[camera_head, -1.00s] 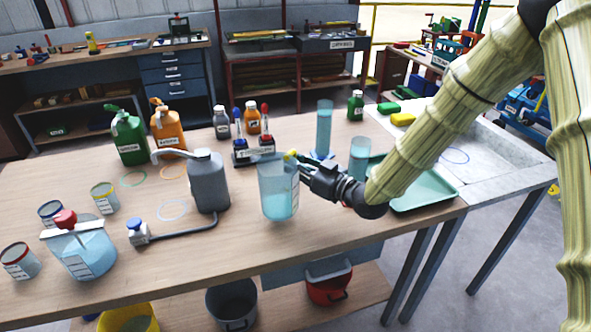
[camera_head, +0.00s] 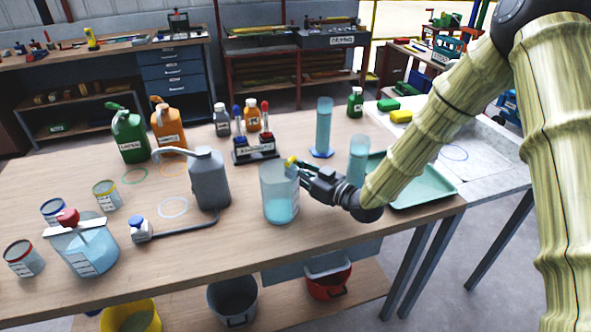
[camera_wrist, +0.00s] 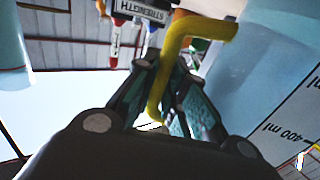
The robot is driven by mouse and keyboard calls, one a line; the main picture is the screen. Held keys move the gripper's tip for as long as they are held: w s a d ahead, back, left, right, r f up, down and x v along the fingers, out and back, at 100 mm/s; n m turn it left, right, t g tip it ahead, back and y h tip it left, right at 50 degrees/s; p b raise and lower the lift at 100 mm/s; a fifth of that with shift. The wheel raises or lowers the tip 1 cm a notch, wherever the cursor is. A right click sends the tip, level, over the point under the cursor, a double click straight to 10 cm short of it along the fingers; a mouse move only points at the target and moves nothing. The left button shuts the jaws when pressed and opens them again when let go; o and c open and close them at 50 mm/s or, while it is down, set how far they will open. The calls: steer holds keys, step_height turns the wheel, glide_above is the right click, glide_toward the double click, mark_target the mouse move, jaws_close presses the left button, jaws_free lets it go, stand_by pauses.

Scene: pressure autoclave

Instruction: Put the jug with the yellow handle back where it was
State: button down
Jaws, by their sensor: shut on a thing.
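The clear jug (camera_head: 280,200) with the yellow handle (camera_head: 291,166) holds pale blue liquid. It is upright at the front of the wooden bench, right of the grey can. I cannot tell whether its base touches the bench. My gripper (camera_head: 303,170) comes in from the right and is shut on the yellow handle. In the wrist view the handle (camera_wrist: 165,85) passes between my fingers (camera_wrist: 165,100), with the jug wall (camera_wrist: 255,70) and its 400 ml mark at the right.
The grey can (camera_head: 208,180) with a long tube stands close left. A red-lidded jug (camera_head: 90,250) is at the front left. A bottle rack (camera_head: 255,150), tall cylinder (camera_head: 324,125), shorter cylinder (camera_head: 358,158) and green tray (camera_head: 430,195) are nearby. A pale ring (camera_head: 173,208) marks the bench.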

steer(key=c, duration=1.5)
jaws_free()
steer(key=shift+f, duration=0.1)
steer(key=shift+r, duration=0.2)
steer(key=b+v, duration=0.1)
steer(key=v, duration=1.1)
steer(key=shift+b, duration=0.4)
